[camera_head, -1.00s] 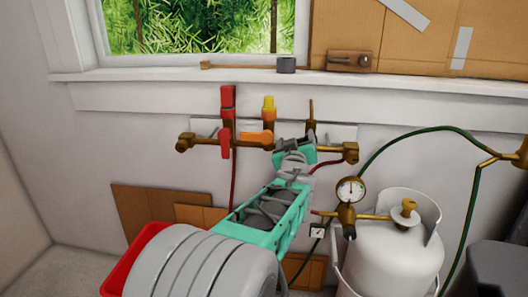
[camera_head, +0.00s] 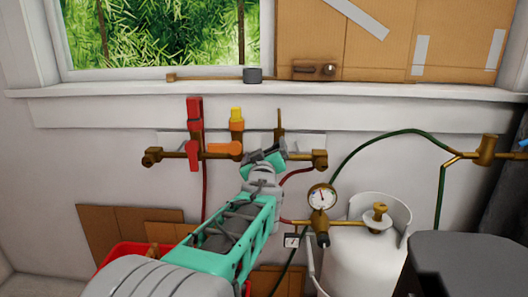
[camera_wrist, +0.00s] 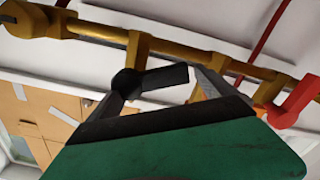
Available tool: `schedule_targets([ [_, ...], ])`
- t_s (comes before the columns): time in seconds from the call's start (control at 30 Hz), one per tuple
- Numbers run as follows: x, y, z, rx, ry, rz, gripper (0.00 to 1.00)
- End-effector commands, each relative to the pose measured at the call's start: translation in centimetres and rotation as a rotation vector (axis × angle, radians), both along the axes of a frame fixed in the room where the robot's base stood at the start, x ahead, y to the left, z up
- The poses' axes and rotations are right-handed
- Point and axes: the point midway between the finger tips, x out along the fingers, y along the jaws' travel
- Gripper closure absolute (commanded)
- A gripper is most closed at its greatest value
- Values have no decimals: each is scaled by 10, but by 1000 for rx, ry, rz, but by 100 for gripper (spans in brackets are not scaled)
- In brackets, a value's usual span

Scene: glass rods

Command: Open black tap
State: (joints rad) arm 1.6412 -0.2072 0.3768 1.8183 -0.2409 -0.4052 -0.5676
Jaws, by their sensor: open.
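The black tap's handle (camera_wrist: 165,76) shows in the wrist view on a brass pipe (camera_wrist: 195,52), close to my gripper (camera_wrist: 155,95). It lies between the two grey fingers, which stand apart. I cannot tell whether either finger touches it. In the head view my gripper (camera_head: 264,160) is at the right part of the brass pipe (camera_head: 300,156) on the wall. It hides most of the black tap there; a brass stem (camera_head: 279,119) rises behind it.
A red tap (camera_head: 194,115) and an orange tap (camera_head: 222,148) with a yellow top (camera_head: 237,116) sit left on the same pipe. A pressure gauge (camera_head: 322,197) and white gas tank (camera_head: 370,250) stand right. A green hose (camera_head: 395,133) runs rightward. The window sill (camera_head: 150,88) is above.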

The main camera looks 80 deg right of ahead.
Motion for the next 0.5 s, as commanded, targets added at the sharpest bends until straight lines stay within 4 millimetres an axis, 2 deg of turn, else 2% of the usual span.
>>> schedule_targets([
  [0.17,-3,16,3,-3,1,-1,5],
  [0.4,-10,64,2,-1,0,-3,5],
  [0.5,-11,74,1,-1,0,0,5],
])
